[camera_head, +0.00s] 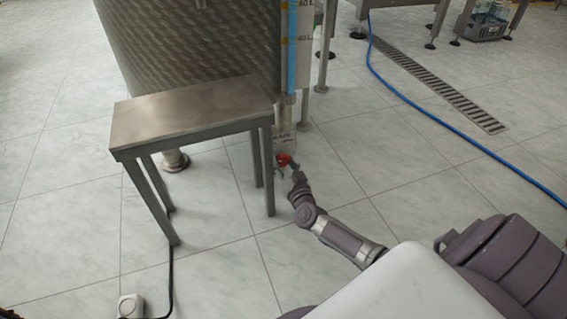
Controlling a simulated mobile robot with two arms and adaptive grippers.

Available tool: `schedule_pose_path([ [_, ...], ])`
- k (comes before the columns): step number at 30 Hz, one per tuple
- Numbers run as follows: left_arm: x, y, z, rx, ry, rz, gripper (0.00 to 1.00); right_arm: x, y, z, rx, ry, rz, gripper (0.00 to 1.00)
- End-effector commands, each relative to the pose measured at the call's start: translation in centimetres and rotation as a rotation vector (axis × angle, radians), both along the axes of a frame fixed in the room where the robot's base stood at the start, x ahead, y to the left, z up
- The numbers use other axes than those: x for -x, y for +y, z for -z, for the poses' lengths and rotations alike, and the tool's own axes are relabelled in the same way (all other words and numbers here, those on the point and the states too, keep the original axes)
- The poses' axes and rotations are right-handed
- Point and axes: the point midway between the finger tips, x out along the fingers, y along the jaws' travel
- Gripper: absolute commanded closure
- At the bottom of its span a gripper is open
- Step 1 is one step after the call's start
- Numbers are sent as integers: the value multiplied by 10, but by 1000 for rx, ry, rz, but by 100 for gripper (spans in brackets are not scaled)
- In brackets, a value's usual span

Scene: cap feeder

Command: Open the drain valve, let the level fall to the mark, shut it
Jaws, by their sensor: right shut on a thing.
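The metal tank (190,40) stands at the top of the head view. Its sight tube (291,45) holds a blue column beside a scale marked in litres; the lower part of the scale is too small to read well. The red drain valve handle (283,159) is low below the tube, under a small label (281,141). My right gripper (285,168) is at the red handle and shut on it; the fingers are small and partly hidden. I cannot tell whether the valve is open.
A steel table (190,113) stands in front of the tank, left of the valve. A blue hose (450,135) and a floor drain grate (440,88) lie at the right. A small white device (131,306) with a black cable lies at lower left.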

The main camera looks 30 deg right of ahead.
Motion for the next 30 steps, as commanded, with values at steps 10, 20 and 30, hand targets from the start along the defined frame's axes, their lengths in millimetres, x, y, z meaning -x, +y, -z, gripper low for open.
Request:
schedule_pose_path([
  [10, 0, 0, -5, 0, 1, 0, 61, 0, 0, 0, -231, -53, 1, 86],
  [20, 0, 0, -6, 0, 1, -1, 61, 0, 0, 1, -469, -110, 1, 86],
  [30, 0, 0, -5, 0, 1, 0, 61, 0, 0, 1, -608, -143, 1, 86],
])
